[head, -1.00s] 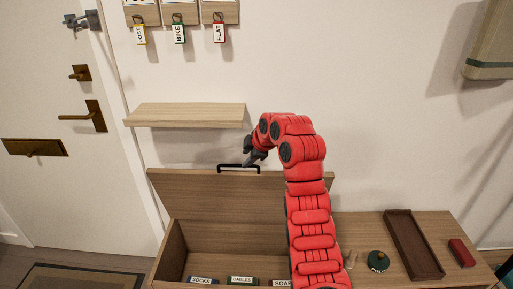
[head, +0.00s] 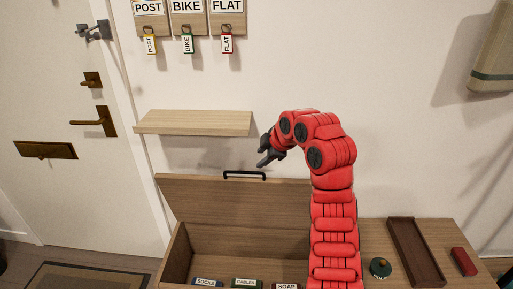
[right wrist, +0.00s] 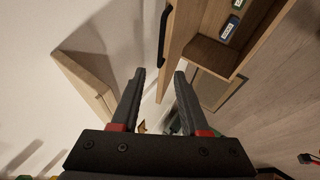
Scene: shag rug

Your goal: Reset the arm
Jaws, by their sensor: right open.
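My right arm rises in the middle of the head view, and its gripper (head: 264,152) is open and empty. It hangs in the air above and to the right of the black handle (head: 245,174) on the raised chest lid (head: 225,200). In the right wrist view the two fingers of my right gripper (right wrist: 160,85) are spread apart with nothing between them. The handle (right wrist: 164,38) shows beyond the fingers there, apart from them. My left gripper is not in view.
The open chest holds boxes labelled socks (head: 207,282), cables (head: 246,282) and soap (head: 286,286). A wall shelf (head: 195,122) is left of my gripper, below hanging keys (head: 187,43). A brown tray (head: 416,255), a green round object (head: 380,267) and a red block (head: 463,261) are at right.

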